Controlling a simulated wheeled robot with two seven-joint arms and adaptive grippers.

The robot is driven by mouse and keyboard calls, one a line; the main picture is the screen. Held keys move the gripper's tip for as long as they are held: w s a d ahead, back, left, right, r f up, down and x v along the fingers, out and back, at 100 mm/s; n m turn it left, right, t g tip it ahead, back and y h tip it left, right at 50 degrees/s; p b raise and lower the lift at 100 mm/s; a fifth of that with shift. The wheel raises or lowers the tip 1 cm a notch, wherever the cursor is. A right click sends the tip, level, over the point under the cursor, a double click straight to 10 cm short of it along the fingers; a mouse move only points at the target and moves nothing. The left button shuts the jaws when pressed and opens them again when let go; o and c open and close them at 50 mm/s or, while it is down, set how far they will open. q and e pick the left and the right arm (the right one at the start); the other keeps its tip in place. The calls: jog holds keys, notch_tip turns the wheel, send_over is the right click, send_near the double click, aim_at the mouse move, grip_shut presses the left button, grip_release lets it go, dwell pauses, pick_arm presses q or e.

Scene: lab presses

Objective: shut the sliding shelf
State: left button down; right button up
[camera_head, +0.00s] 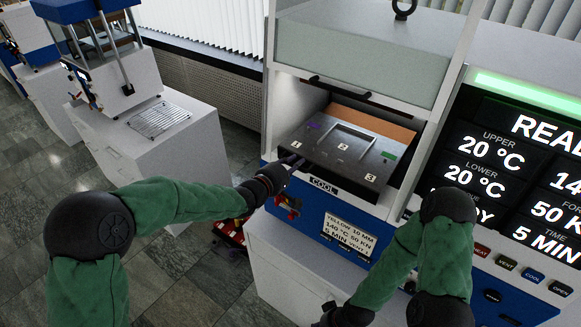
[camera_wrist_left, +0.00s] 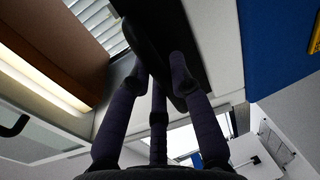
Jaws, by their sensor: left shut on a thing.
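In the left wrist view the fingers (camera_wrist_left: 160,85) close around a dark bar-like part (camera_wrist_left: 155,40) of the shelf; the exact contact is partly hidden. My right gripper (camera_head: 338,317) is low at the bottom edge, partly cut off, its fingers unclear.
A raised clear guard (camera_head: 350,60) with a dark handle hangs above the opening. A control panel (camera_head: 520,170) with a lit display stands right.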

aim_at(313, 144)
pick_arm(q)
jog(key=x, duration=0.3)
jog(key=r+x, duration=0.1)
jog(key=x, duration=0.3)
jog(key=r+p+x, duration=0.1)
jog(key=x, duration=0.3)
jog(key=shift+w+d+r, duration=0.15)
jog(key=shift+w, duration=0.1)
jog(key=shift+r, duration=0.1)
jog(key=c, duration=1.3)
grip_release()
jog(key=shift+o, duration=1)
jog(key=shift+w+d, duration=0.15)
jog(key=shift+w, duration=0.05)
jog(key=shift+s, duration=0.2)
jog(key=v, duration=1.2)
jog(key=shift+w, duration=0.1)
jog(key=shift+f, duration=0.2)
